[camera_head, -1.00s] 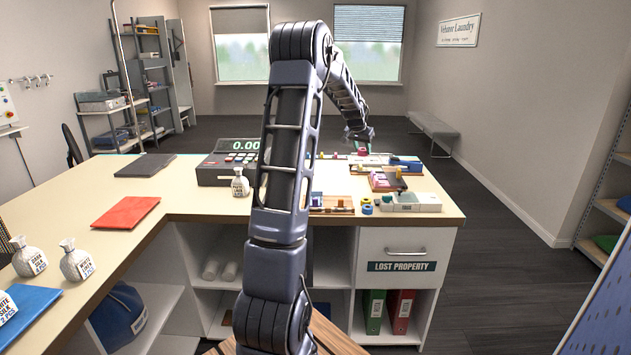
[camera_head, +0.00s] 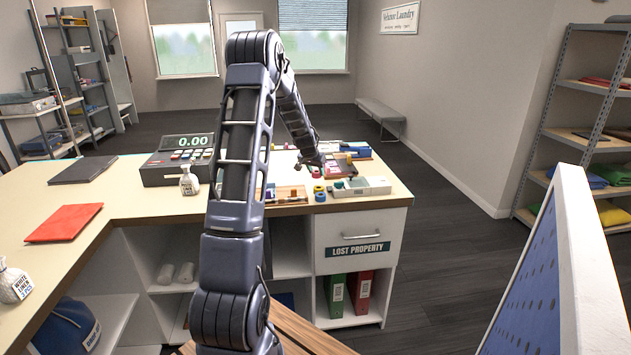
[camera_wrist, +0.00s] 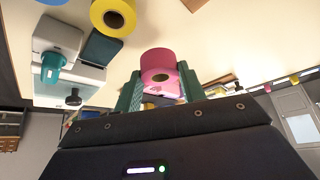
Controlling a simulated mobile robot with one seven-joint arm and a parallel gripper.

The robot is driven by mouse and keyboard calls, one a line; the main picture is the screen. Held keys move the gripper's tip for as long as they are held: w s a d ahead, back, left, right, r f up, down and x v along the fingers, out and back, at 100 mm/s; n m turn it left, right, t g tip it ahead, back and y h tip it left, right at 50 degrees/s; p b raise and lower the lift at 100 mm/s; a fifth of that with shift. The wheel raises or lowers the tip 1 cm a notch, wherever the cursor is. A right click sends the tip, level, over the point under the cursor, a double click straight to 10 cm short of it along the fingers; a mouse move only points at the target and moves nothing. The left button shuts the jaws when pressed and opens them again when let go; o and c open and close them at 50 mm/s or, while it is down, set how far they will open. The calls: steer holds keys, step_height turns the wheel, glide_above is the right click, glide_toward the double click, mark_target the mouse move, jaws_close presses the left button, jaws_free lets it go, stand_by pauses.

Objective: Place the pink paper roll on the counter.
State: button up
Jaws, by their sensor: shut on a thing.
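The pink paper roll (camera_wrist: 160,72) is between the two green fingers of my gripper (camera_wrist: 158,92) in the wrist view. The gripper is shut on it, and the roll's round end with its dark core hole faces the camera. In the head view my gripper (camera_head: 316,167) is over the right part of the counter (camera_head: 130,192), just behind a yellow roll (camera_head: 319,188) and a blue roll. The roll shows there only as a small pink patch, and I cannot tell whether it touches the counter. The yellow roll also shows in the wrist view (camera_wrist: 113,14).
A white tray-like unit (camera_head: 368,187) is right of the rolls, near the counter's right edge. A cash register (camera_head: 180,163) and a small white bottle (camera_head: 189,182) stand further left. A red folder (camera_head: 64,222) lies at left, with bare counter around it.

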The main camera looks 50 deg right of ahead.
mark_target(314, 176)
steer(key=shift+f, duration=2.35)
steer(key=shift+f, duration=0.1)
steer(key=o, duration=1)
steer(key=shift+c, duration=0.2)
steer(key=v, duration=1.2)
